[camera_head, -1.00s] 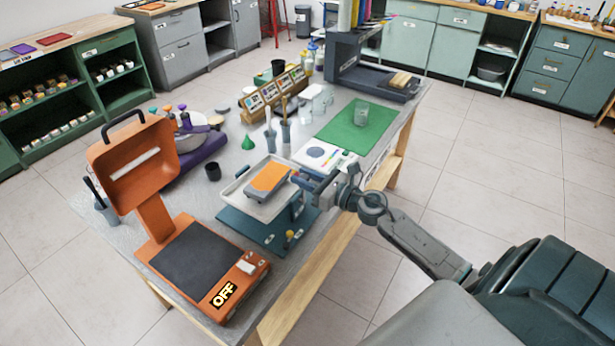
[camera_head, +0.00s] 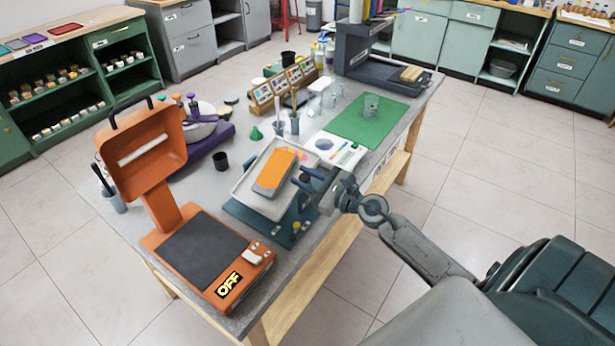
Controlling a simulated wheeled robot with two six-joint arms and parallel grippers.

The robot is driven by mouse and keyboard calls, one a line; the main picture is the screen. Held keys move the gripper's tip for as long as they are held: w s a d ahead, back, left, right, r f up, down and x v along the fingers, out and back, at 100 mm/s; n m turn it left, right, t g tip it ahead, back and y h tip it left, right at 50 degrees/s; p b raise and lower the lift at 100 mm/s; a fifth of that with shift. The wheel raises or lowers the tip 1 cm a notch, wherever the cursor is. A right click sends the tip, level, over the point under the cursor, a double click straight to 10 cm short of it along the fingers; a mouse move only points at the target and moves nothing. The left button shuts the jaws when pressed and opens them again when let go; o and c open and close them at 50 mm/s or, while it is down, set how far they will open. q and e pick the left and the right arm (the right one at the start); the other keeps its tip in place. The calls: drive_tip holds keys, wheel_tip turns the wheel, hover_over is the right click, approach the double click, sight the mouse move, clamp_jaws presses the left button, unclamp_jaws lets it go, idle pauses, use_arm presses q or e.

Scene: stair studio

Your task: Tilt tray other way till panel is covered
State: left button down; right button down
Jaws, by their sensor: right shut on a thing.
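The pale tray (camera_head: 243,190) sits on a dark teal stand (camera_head: 258,222) near the table's front edge. It is tilted, its far side higher than its near side. A panel (camera_head: 265,190) lies in the tray. Orange covers its upper and middle part, and a grey area shows at its lower end. My right gripper (camera_head: 309,181) is at the tray's right side, shut on the tray's side there; its fingers hide the exact contact. My left gripper is not in view.
An orange hinged press (camera_head: 205,250) with a raised lid and an "OFF" label stands left of the stand. A small black cup (camera_head: 220,161) stands behind the tray.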

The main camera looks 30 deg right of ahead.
idle(0.6)
drive_tip(key=c, duration=1.3)
unclamp_jaws()
drive_tip(key=shift+o, duration=0.6)
drive_tip(key=shift+w+a+f, duration=0.1)
drive_tip(key=shift+w+f, duration=0.05)
drive_tip(key=shift+w, duration=0.05)
drive_tip(key=shift+s, duration=0.1)
